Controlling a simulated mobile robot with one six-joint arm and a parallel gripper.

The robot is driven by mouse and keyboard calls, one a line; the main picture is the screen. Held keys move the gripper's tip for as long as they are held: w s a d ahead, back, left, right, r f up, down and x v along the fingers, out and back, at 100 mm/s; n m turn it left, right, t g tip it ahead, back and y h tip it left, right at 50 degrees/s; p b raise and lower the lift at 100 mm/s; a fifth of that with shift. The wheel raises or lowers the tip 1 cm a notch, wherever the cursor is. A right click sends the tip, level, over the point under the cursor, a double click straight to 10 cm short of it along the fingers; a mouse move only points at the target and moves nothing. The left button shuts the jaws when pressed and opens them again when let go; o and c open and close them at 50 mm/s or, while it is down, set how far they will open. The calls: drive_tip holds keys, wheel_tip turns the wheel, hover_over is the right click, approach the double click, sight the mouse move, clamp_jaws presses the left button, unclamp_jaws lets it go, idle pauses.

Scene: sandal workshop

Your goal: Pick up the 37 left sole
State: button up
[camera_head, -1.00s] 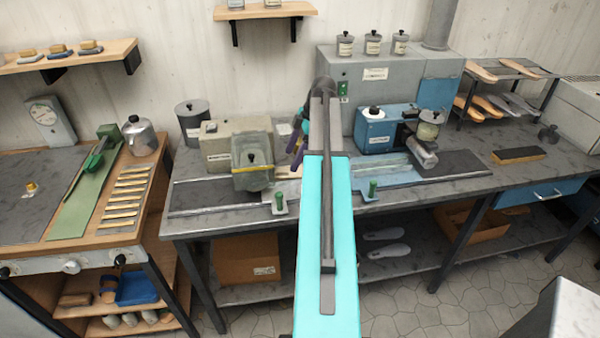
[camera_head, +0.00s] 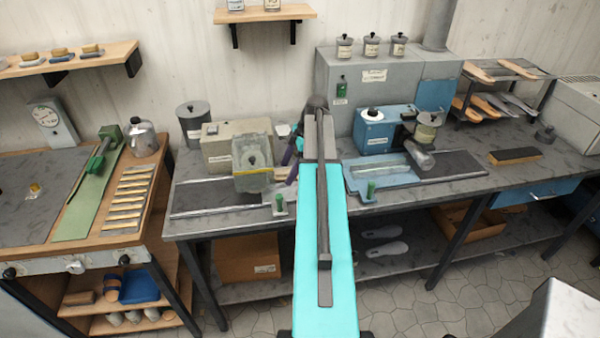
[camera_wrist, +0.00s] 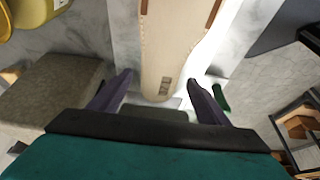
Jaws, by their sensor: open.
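In the wrist view a long pale beige sole (camera_wrist: 172,40) with brown strips near its far end lies between and beyond my gripper's fingers (camera_wrist: 160,78). A small dark stamp marks its near rounded end; I cannot read it surely. The two purple fingers are apart, one on each side of that end, and I see no contact. In the head view my gripper (camera_head: 291,152) is mostly hidden behind my arm, above the middle of the workbench (camera_head: 330,208). The sole is not discernible there.
A beige machine with a clear cover (camera_head: 252,170) stands just left of my gripper, and a blue machine (camera_head: 375,130) stands to the right. Other soles sit on a rack (camera_head: 500,70) at the right.

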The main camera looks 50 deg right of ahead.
drive_tip(key=shift+c, duration=0.3)
drive_tip(key=c, duration=1.3)
drive_tip(key=shift+o, duration=0.2)
drive_tip(key=shift+r+b, duration=0.1)
drive_tip(key=shift+b, duration=0.2)
drive_tip(key=shift+r+b, duration=0.4)
drive_tip(key=shift+b, duration=0.05)
drive_tip(key=s+d+b, duration=0.2)
drive_tip(key=d, duration=0.1)
drive_tip(key=shift+s+d+f, duration=0.15)
drive_tip(key=shift+s+f, duration=0.05)
drive_tip(key=shift+s, duration=0.05)
wheel_tip(320, 180, up, 14)
drive_tip(key=b, duration=0.3)
drive_tip(key=shift+r+b, duration=0.15)
drive_tip(key=shift+b, duration=0.25)
